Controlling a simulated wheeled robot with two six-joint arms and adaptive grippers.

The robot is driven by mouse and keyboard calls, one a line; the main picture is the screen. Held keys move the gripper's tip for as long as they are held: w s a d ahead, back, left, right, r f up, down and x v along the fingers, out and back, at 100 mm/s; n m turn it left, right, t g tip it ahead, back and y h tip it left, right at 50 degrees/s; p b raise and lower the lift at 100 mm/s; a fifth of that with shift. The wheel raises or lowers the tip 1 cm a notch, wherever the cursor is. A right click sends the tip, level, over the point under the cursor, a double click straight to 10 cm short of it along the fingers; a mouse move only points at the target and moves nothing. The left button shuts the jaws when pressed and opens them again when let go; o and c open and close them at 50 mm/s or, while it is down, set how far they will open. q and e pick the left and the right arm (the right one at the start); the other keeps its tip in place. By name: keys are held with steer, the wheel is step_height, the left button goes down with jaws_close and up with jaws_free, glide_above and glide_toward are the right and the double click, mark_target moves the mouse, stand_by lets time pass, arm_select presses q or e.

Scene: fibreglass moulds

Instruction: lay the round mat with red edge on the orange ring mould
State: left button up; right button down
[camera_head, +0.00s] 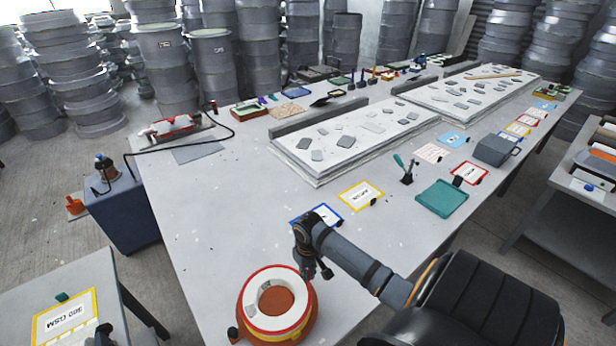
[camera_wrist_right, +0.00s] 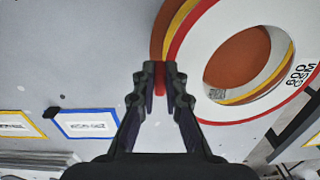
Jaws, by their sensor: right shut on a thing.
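The round mat with red edge (camera_head: 250,292) is white with a large centre hole. It lies over the orange ring mould (camera_head: 244,322) at the front of the table. The mat (camera_wrist_right: 222,108) also shows large in the right wrist view, with the orange mould (camera_wrist_right: 158,32) and a yellow band showing past its edge. I cannot tell whether the mat rests fully on the mould. My right gripper (camera_head: 318,274) is at the mat's right edge. In the wrist view its fingers (camera_wrist_right: 160,82) are shut on the mat's edge.
Blue-edged (camera_head: 317,216) and yellow-edged (camera_head: 360,195) cards lie behind my right arm. White panels with grey pieces (camera_head: 350,140) lie farther back. A side table with a yellow-edged card (camera_head: 66,318) stands front left. The table left of centre is clear.

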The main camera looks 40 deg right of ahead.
steer(key=shift+f+b, duration=0.75)
steer(key=shift+f, duration=1.4)
steer(key=shift+f, duration=0.25)
steer(key=c, duration=1.3)
jaws_free()
steer(key=shift+c, duration=0.2)
step_height(320, 180, up, 12)
